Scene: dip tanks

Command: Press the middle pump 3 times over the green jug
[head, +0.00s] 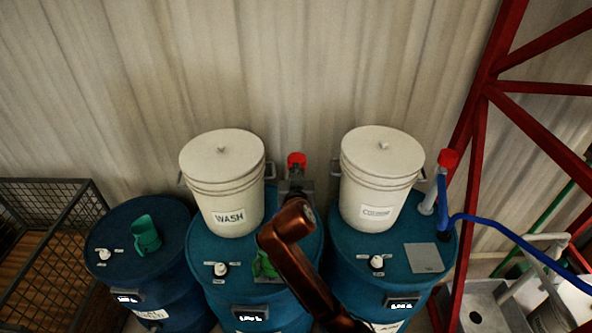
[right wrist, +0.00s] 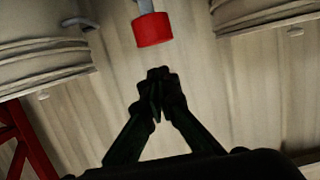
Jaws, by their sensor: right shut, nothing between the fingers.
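The middle pump has a red head (head: 296,160) and stands at the back of the middle blue barrel; its red head also shows in the right wrist view (right wrist: 153,29). My right gripper (head: 295,185) is at the pump in the head view, its fingers hard to make out. In the right wrist view the gripper (right wrist: 158,82) is shut and empty, with a small gap in the picture between its tips and the red head. A green jug (head: 262,267) stands on the middle barrel, largely hidden behind my right arm. My left gripper is not in view.
A white WASH bucket (head: 222,184) and another white bucket (head: 379,178) flank the middle pump closely. A teal jug (head: 146,234) is on the left barrel. Another red-headed pump (head: 448,158) with a blue hose stands at right, beside the red frame (head: 478,150).

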